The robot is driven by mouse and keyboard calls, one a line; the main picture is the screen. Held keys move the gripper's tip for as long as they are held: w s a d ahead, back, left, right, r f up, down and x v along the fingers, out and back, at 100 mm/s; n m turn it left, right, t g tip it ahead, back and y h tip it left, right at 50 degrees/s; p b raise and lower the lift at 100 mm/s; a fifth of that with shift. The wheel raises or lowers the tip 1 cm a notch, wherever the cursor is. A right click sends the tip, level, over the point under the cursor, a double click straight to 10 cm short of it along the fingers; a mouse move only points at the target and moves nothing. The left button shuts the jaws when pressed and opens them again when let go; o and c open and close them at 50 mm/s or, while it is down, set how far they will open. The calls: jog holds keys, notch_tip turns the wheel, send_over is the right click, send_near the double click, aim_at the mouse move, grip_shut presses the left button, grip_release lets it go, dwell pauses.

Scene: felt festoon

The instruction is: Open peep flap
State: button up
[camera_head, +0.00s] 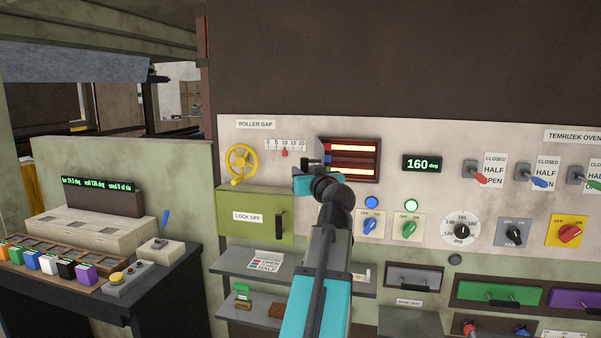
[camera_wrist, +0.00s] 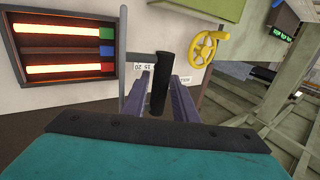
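The peep window (camera_head: 318,148) shows two glowing orange bars in a dark recess; it also shows in the wrist view (camera_wrist: 64,52). A thin grey panel (camera_wrist: 122,60), which looks like the peep flap seen nearly edge-on, stands out from the wall beside the window, leaving the bars uncovered. A black upright handle (camera_wrist: 161,82) stands beside this panel. My gripper (camera_wrist: 163,78) has its two purple fingers on either side of the handle. I cannot tell whether they press on it. In the head view my gripper (camera_head: 308,165) is at the window's left edge, with details small.
The yellow handwheel (camera_head: 241,163) and the roller gap scale (camera_head: 286,145) are close to the left of my gripper. Below are a green lock-off door (camera_head: 256,217) and a grey shelf (camera_head: 235,262). Knobs and lit buttons (camera_head: 371,202) sit to the right.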

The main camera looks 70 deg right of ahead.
jog(key=b+v, duration=0.1)
jog(key=v, duration=0.8)
jog(key=shift+s+a, duration=0.2)
jog(key=shift+s, duration=0.05)
jog(key=shift+r, duration=0.1)
